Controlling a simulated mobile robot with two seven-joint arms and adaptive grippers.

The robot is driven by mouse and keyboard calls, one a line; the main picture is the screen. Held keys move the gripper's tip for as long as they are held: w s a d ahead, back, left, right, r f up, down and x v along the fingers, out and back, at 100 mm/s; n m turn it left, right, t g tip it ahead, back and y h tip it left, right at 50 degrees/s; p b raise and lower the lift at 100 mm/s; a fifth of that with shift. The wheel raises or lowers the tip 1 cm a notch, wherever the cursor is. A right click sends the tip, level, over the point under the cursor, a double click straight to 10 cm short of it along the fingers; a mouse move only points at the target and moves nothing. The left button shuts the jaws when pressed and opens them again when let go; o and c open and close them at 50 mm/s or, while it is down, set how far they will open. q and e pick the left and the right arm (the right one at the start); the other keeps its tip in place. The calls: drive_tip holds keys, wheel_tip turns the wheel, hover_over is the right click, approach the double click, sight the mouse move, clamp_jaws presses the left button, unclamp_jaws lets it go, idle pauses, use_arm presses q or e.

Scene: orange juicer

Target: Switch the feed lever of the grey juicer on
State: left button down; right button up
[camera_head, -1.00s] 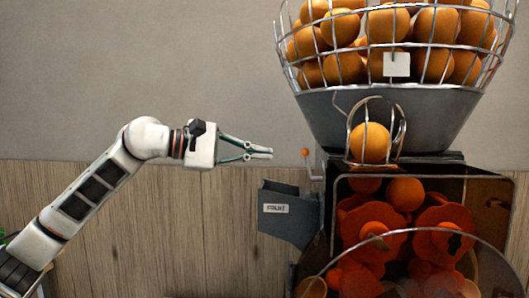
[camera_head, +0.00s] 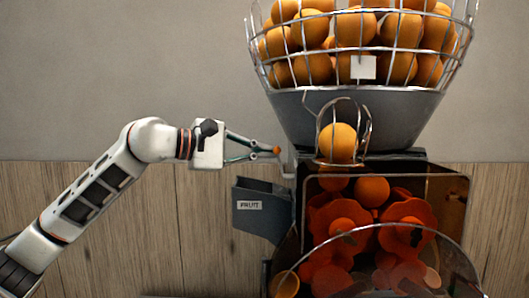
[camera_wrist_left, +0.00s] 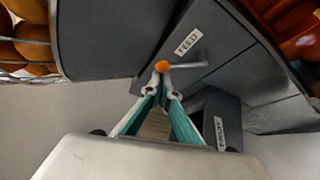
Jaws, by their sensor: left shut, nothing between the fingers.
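The grey juicer (camera_head: 395,120) stands on the right of the head view, with a wire basket of oranges on top. Its feed lever is a thin rod with an orange ball knob (camera_head: 277,150) on the left side of the machine. In the left wrist view the knob (camera_wrist_left: 162,66) sits at the end of the rod, below a label (camera_wrist_left: 188,42). My left gripper (camera_head: 268,153) is shut and empty, its fingertips right at the knob. In the wrist view its tips (camera_wrist_left: 162,88) are just below the knob; whether they touch cannot be told. My right gripper is not in view.
A grey chute (camera_head: 262,208) with a label juts out left below the lever, close under my gripper. A clear front cover (camera_head: 450,245) shields orange halves inside the machine.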

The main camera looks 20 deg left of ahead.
sight(276, 149)
use_arm(q)
drive_tip(key=shift+s+r+m+t+b, duration=0.15)
drive_tip(key=shift+s+m+t+b, duration=0.15)
drive_tip(key=shift+m+b, duration=0.2)
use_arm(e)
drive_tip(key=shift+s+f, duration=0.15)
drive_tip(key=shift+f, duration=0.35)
use_arm(q)
drive_tip(key=s+m+h+b, duration=0.1)
drive_tip(key=m+b, duration=0.1)
drive_tip(key=s+d+m+t+h+b, duration=0.1)
drive_tip(key=m+b, duration=0.1)
drive_tip(key=b, duration=0.1)
drive_tip(key=shift+s+r+m, duration=0.15)
drive_tip(key=shift+m, duration=0.25)
drive_tip(key=s+m+h+b, duration=0.1)
drive_tip(key=s+r+m+t, duration=0.1)
drive_tip(key=m, duration=0.1)
drive_tip(key=shift+d+h+b, duration=0.2)
drive_tip(key=shift+h+b, duration=0.2)
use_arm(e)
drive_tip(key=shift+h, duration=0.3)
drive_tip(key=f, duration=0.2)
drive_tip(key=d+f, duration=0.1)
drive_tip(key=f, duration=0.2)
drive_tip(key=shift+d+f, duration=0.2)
use_arm(q)
drive_tip(key=shift+r, duration=0.1)
